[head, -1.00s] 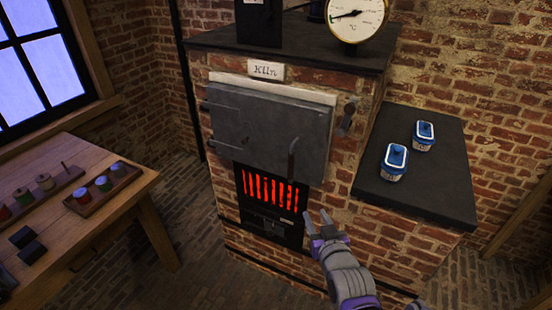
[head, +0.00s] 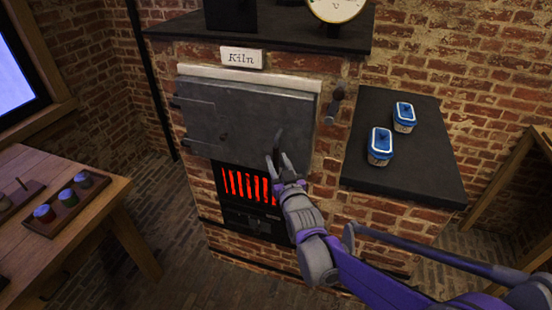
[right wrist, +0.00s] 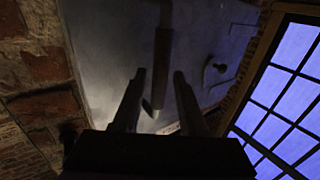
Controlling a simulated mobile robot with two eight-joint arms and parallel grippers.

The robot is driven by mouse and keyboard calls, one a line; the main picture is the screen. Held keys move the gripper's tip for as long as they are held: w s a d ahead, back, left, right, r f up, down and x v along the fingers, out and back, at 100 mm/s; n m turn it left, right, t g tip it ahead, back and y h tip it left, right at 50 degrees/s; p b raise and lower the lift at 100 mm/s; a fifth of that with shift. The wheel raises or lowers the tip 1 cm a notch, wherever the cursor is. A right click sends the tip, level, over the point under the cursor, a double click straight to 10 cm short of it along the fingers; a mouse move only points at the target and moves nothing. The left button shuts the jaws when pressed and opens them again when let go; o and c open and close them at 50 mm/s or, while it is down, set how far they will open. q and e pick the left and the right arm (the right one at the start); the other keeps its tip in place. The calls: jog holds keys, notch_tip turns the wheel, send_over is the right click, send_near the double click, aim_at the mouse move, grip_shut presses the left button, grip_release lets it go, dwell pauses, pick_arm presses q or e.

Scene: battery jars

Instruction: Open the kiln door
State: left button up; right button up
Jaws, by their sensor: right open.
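The grey metal kiln door (head: 240,112) is shut in the brick kiln (head: 338,140), under the "Kiln" sign (head: 242,58). Its upright handle (head: 279,142) is near the door's lower right. My right gripper (head: 278,164) is open at the handle's lower end. In the right wrist view the handle (right wrist: 162,55) lies ahead, in line with the gap between the open fingers (right wrist: 159,80). I cannot tell if they touch it. A small knob (right wrist: 214,72) also shows on the door there. My left gripper is not in view.
A glowing red grate (head: 248,186) is below the door. A latch (head: 334,102) is on the bricks right of it. A dark side shelf (head: 405,180) holds two blue-lidded jars (head: 380,146). A wooden table (head: 100,205) stands left.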

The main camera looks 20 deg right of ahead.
jog(key=shift+w, duration=0.85)
grip_shut()
dwell(0.8)
